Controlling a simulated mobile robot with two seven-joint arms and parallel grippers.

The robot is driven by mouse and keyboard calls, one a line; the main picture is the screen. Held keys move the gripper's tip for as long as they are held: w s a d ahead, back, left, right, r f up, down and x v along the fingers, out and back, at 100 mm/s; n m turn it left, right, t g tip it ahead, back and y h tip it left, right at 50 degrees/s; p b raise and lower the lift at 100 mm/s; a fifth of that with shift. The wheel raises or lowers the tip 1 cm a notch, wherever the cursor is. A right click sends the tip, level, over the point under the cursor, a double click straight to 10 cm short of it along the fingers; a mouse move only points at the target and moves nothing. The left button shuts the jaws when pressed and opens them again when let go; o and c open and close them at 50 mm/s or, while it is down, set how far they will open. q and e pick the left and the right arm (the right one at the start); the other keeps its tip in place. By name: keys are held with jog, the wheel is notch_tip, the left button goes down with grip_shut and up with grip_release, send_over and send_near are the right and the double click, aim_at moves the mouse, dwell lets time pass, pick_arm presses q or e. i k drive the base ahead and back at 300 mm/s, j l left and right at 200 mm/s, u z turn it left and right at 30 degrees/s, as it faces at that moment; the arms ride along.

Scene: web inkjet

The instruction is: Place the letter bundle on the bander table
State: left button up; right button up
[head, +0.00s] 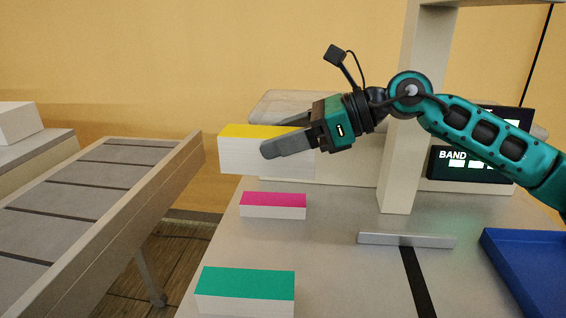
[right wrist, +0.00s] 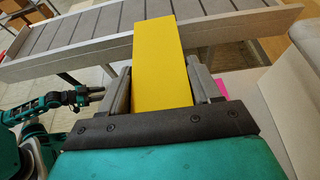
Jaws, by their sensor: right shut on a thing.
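The letter bundle is a white block of paper with a yellow top (head: 240,155). My right gripper (head: 288,142) is shut on it, with one dark grey finger along its near side. In the right wrist view, the yellow top (right wrist: 160,65) lies between both fingers (right wrist: 165,85). The bundle is held in the air near the back left edge of the bander table (head: 330,220), between the table and the conveyor. My left gripper is outside the head view; a teal arm with a small dark end (right wrist: 82,97) shows at the left of the right wrist view.
A magenta-topped bundle (head: 273,205) and a teal-topped bundle (head: 245,288) lie on the table's left side. A conveyor (head: 100,190) stands at left. A pale post (head: 398,150), a metal bar (head: 405,240), a black strip and a blue tray (head: 525,265) are at right. Mid-table is clear.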

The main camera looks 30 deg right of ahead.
aim_at(409, 258)
jog(key=k+l, duration=0.2)
jog(key=l, duration=0.2)
jog(key=k+l, duration=0.15)
jog(key=l, duration=0.2)
jog(key=k+l, duration=0.2)
jog(key=l, duration=0.2)
